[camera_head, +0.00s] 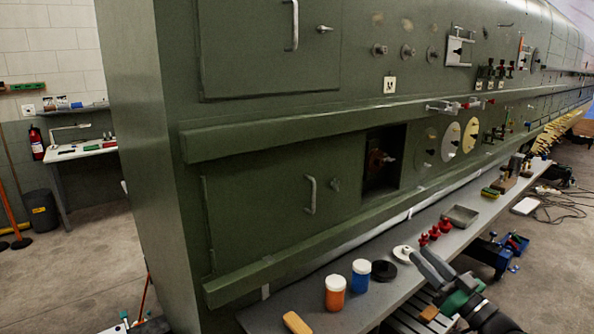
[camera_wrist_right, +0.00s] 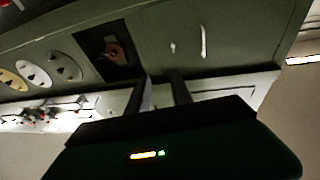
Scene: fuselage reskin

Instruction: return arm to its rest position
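My right gripper (camera_head: 424,259) shows at the lower right of the head view, over the front edge of the grey bench. Its two dark fingers are apart with nothing seen between them. In the wrist view the fingers of my right gripper (camera_wrist_right: 163,82) stand apart and empty, with the green fuselage panel (camera_wrist_right: 230,45) beyond them. The fuselage (camera_head: 260,200) fills the middle of the head view, with a square opening (camera_head: 384,160) in its side. My left gripper is not seen.
The grey bench (camera_head: 375,306) runs below the fuselage. An orange jar (camera_head: 335,293), a blue jar (camera_head: 361,277), a black disc (camera_head: 384,271), a white disc (camera_head: 403,253), red knobs (camera_head: 434,232) and a metal tray (camera_head: 460,216) stand near my right gripper. Cables (camera_head: 560,205) lie on the floor at right.

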